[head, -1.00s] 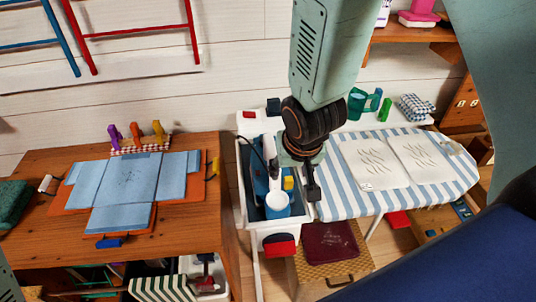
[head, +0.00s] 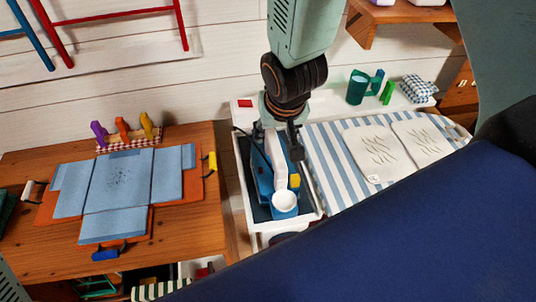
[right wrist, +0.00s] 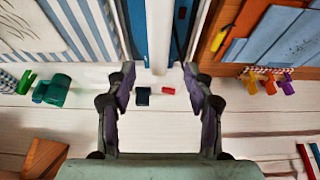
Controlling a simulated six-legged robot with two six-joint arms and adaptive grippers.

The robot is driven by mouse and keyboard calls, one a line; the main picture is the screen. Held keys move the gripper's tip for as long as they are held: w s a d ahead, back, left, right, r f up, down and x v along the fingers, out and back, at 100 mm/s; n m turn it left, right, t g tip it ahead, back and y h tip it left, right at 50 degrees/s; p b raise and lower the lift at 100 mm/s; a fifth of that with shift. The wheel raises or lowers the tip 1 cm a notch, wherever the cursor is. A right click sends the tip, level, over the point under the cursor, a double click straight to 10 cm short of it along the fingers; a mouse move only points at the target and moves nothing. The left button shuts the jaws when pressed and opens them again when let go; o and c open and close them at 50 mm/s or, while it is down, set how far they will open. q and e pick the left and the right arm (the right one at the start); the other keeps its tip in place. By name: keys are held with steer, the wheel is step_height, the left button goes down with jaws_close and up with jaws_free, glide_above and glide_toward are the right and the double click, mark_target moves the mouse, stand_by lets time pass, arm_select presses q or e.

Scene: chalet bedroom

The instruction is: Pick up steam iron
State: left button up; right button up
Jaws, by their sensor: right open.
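The steam iron (head: 283,184), blue with a white handle and a yellow part, lies in a white-rimmed tray (head: 242,190) at the left end of the striped ironing board (head: 322,170). My right gripper (head: 277,138) is open above the iron's far end, its fingers on either side of the white handle in the picture. In the right wrist view the open fingers (right wrist: 159,78) point toward the white handle (right wrist: 160,30), which appears between them over the blue body. Contact cannot be told. My left gripper is not in view.
A wooden table (head: 190,225) with folded blue cloth (head: 120,185) stands left of the tray. Two pale cloths lie on the board. A green mug (head: 357,88) and a checked cloth (head: 418,88) sit on the white ledge behind. My dark blue body covers the lower right.

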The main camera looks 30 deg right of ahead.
mark_target(274, 143)
steer(key=shift+d+f, duration=0.4)
steer(key=shift+f, duration=0.35)
steer(key=f, duration=0.1)
steer(key=w+f, duration=0.1)
steer(key=f, duration=0.1)
steer(key=shift+w+a+f, duration=0.15)
steer(key=shift+a+f, duration=0.15)
steer(key=shift+w+d+f, duration=0.25)
steer(key=shift+d+f, duration=0.1)
steer(key=shift+f, duration=0.25)
steer(key=shift+a, duration=0.25)
steer(key=shift+d+f, duration=0.2)
steer(key=shift+f, duration=0.05)
steer(key=shift+a, duration=0.15)
steer(key=shift+c, duration=0.3)
steer(key=c, duration=0.6)
jaws_close()
